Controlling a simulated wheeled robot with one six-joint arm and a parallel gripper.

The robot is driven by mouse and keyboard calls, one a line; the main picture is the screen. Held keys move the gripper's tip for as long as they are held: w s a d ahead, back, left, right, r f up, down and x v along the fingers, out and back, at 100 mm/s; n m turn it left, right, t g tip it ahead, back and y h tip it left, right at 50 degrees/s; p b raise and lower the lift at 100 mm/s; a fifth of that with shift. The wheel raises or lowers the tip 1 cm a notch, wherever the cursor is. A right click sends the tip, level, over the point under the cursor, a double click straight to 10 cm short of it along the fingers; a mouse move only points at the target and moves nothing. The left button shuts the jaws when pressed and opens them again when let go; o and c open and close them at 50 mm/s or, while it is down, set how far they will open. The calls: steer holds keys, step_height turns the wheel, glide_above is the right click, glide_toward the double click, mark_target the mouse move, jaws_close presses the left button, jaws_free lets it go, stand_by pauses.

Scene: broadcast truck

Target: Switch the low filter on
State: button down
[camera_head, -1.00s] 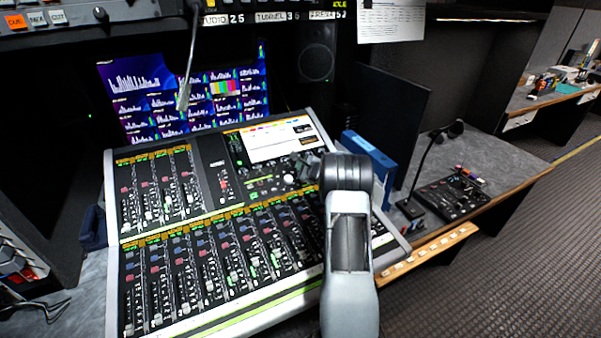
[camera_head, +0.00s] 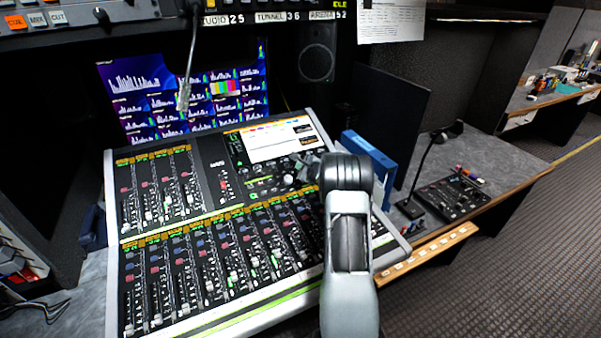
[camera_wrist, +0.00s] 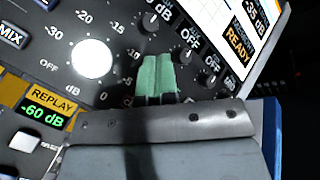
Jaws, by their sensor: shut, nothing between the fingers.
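The mixing console (camera_head: 112,225) fills the middle of the head view. My gripper (camera_wrist: 158,74) shows in the wrist view with its green fingertips together and nothing between them. It is over the console's dark knob panel (camera_wrist: 112,30). Small black knobs lie around the tips: one above (camera_wrist: 150,21), one to the right (camera_wrist: 187,57) and one lower right (camera_wrist: 210,77). "OFF" is printed by some of them. I cannot read a low filter label. Contact between the tips and a knob cannot be told. In the head view my wrist hides part of this area.
A large white knob (camera_wrist: 91,60) with a dB scale is left of my fingertips. The console screen (camera_head: 275,140) is just behind my gripper. A blue binder (camera_head: 368,155) stands close on the right. A gooseneck microphone (camera_head: 425,165) and a small black panel (camera_head: 452,195) are farther right.

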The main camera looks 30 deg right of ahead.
steer(key=shift+w+f+b, duration=0.35)
steer(key=shift+f+b, duration=0.45)
steer(key=shift+b, duration=0.6)
stand_by(1.1)
stand_by(0.4)
steer(key=shift+s+r, duration=0.3)
steer(key=shift+r, duration=0.45)
steer(key=shift+r, duration=0.15)
steer(key=shift+s+a+r+p, duration=0.1)
steer(key=shift+s+r+p, duration=0.3)
steer(key=shift+r, duration=0.7)
steer(key=shift+s+a+r+p, duration=0.15)
steer(key=shift+s+r, duration=0.45)
steer(key=shift+r, duration=0.45)
steer(key=shift+d, duration=0.1)
